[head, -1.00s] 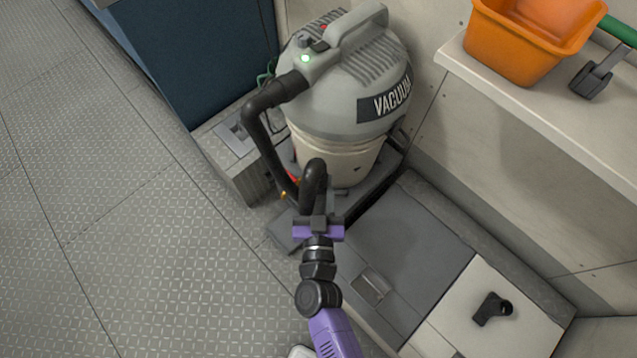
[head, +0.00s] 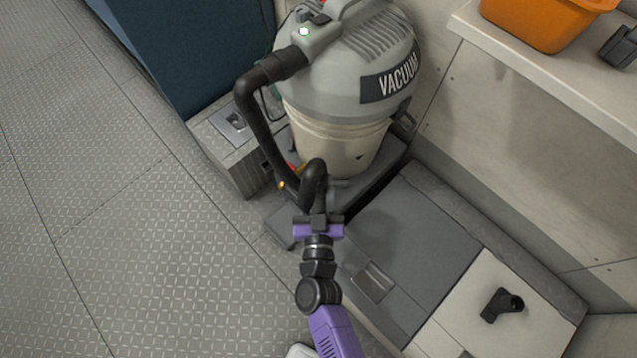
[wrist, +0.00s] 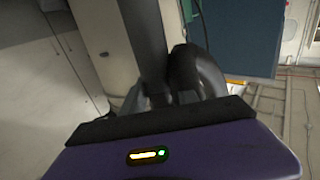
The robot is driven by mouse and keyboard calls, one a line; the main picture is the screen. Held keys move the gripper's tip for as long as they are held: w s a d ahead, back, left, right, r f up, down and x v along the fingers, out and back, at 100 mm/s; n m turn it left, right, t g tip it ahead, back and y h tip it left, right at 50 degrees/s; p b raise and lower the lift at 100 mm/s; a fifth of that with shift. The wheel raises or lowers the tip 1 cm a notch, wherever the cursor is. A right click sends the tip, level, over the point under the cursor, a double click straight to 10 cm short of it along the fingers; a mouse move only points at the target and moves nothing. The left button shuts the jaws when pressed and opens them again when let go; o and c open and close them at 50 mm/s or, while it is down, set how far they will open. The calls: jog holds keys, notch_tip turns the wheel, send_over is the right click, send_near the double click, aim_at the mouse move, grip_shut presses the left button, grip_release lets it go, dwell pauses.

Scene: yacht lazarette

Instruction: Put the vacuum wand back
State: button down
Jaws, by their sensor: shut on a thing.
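The grey and cream vacuum (head: 345,135) stands upright on a dark base, with a green light lit on its top. A black hose (head: 255,125) runs from its top, down its left side and loops up towards my gripper. My gripper (head: 317,222) is shut on the black wand end (head: 314,183) of this hose, in front of the vacuum. In the wrist view, a dark straight tube (wrist: 145,45) and a curved black hose (wrist: 198,75) rise beyond my gripper's purple body. The fingertips are hidden there.
A black fitting (head: 502,305) sits on a pale panel at lower right, beside a grey hatch (head: 410,255). An orange bin (head: 545,25) stands on a shelf (head: 560,85). A blue cabinet (head: 185,50) is at upper left. The patterned floor (head: 110,200) is clear on the left.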

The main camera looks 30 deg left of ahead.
jog(key=shift+f, duration=0.1)
dwell(0.3)
jog(key=shift+f+b, duration=1.05)
jog(key=shift+f, duration=0.05)
dwell(0.3)
jog(key=c, duration=0.9)
grip_release()
jog(key=shift+o, duration=0.2)
jog(key=shift+f, duration=0.15)
jog(key=p+v, duration=0.1)
jog(key=v, duration=0.6)
jog(key=shift+s+d, duration=0.15)
jog(key=shift+s, duration=0.2)
